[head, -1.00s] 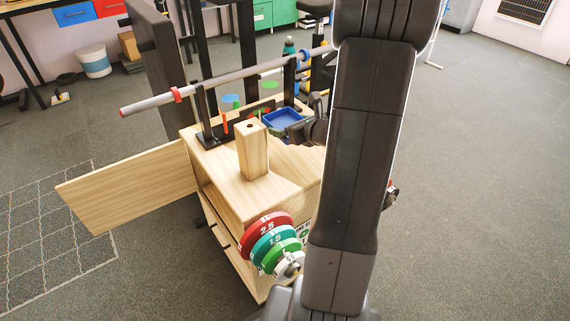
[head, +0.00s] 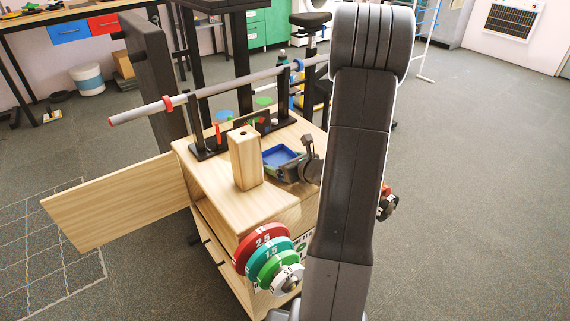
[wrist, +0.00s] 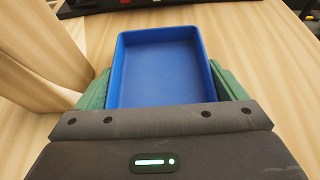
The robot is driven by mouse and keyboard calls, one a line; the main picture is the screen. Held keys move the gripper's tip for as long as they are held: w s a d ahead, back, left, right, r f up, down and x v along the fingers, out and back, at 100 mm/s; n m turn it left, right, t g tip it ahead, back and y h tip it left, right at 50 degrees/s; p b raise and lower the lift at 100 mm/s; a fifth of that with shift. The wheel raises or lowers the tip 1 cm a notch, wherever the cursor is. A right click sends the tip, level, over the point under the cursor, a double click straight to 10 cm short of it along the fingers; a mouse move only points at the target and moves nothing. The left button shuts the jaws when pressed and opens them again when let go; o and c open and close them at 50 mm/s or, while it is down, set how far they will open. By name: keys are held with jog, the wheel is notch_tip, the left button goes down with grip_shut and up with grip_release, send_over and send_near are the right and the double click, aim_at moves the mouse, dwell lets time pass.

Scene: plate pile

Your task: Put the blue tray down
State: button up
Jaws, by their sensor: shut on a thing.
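The blue tray (head: 280,155) is a shallow, empty rectangular tray over the wooden bench top, just right of the upright wooden block. My gripper (head: 291,168) is shut on it. In the wrist view, the green fingers of my gripper (wrist: 162,88) press on the tray's left and right walls. The tray (wrist: 160,70) looks level there, its near end hidden by my gripper's dark body. I cannot tell whether its underside touches the bench top.
The wooden block (head: 245,158) stands close left of the tray. Behind is a grey bar (head: 225,88) on black uprights. Coloured weight plates (head: 265,250) hang at the bench's front. Bare bench top (head: 205,165) shows left of the block.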

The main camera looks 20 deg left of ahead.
jog(key=shift+f, duration=0.2)
jog(key=o, duration=0.8)
jog(key=shift+r, duration=0.15)
